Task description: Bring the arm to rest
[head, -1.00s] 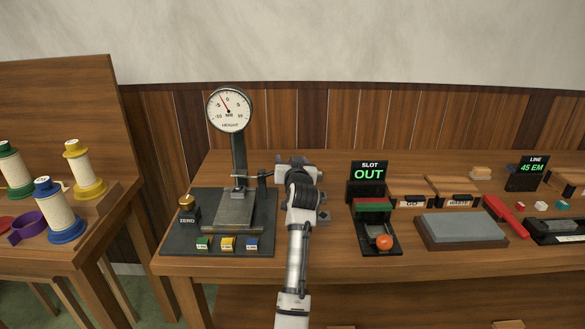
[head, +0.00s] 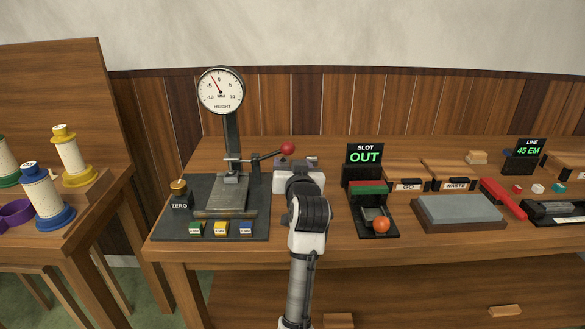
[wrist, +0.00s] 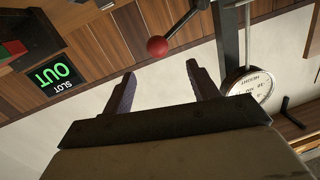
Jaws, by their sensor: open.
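My gripper (wrist: 158,90) shows in the wrist view with its two fingers spread apart and nothing between them. The gripper is right of the dial height gauge (head: 221,90) and left of the slot device. A lever with a red ball knob (head: 287,148) stands just behind it; the knob also shows beyond the fingertips in the wrist view (wrist: 157,46), apart from them.
The slot device (head: 365,153) reads OUT and has an orange knob (head: 381,225). A grey stone block (head: 458,210) and a red-handled tool (head: 502,197) lie to the right. Thread spools (head: 45,200) stand on the left table. The bench's front strip is mostly clear.

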